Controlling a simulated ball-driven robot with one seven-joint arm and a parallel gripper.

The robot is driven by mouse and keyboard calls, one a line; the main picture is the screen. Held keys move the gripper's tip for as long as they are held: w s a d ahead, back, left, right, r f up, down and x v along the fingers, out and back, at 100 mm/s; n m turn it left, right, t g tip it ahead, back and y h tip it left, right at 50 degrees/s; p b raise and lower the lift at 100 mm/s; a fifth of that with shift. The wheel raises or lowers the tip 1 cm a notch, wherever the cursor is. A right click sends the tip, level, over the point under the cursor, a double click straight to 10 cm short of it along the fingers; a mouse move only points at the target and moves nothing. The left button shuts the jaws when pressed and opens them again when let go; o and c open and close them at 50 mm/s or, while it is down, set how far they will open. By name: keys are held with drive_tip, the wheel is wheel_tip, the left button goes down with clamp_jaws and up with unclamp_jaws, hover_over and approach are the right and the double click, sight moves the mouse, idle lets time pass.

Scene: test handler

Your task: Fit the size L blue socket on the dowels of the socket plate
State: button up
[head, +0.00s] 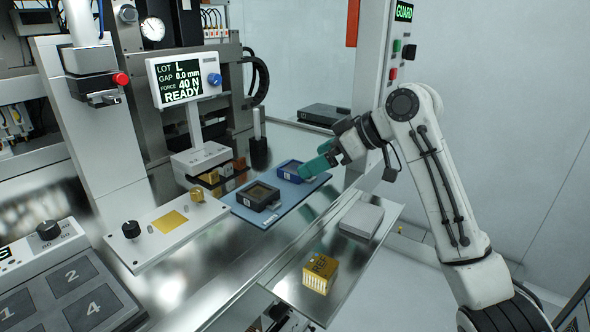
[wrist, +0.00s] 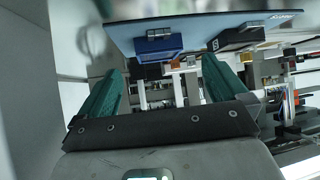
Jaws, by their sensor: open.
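The blue socket (head: 291,168) sits at the far end of a blue mat (head: 284,205). It also shows in the wrist view (wrist: 158,45), beyond and between my fingers. My gripper (head: 316,160) has teal fingers, open and empty, just right of the blue socket. In the wrist view, the fingers (wrist: 165,84) stand apart with no socket between them. A white plate (head: 140,253) with a gold square and small upright pins lies left of the mat; it looks like the socket plate. The size letter on the blue socket is too small to read.
A black socket (head: 254,195) sits on the mat nearer the plate. A display (head: 187,76) reads LOT L and READY. A white press block (head: 201,159) stands behind the plate. A gold REF block (head: 320,273) and a grey box (head: 361,219) stand at right.

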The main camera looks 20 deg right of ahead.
sight(293, 168)
drive_tip(key=x, duration=0.2)
drive_tip(key=p+x, duration=0.1)
drive_tip(key=x, duration=0.1)
drive_tip(key=shift+w+a, duration=0.25)
drive_tip(key=shift+w, duration=0.15)
drive_tip(key=shift+w+a+f, duration=0.2)
drive_tip(key=shift+f, duration=0.05)
drive_tip(key=c, duration=1.2)
drive_tip(key=shift+r, duration=0.1)
drive_tip(key=shift+c, duration=0.2)
drive_tip(key=shift+r, duration=0.55)
drive_tip(key=s+a+r+b, duration=0.1)
drive_tip(key=s+r+b, duration=0.2)
drive_tip(key=s+r, duration=0.8)
drive_tip(key=s, duration=0.3)
drive_tip(key=shift+r, duration=0.35)
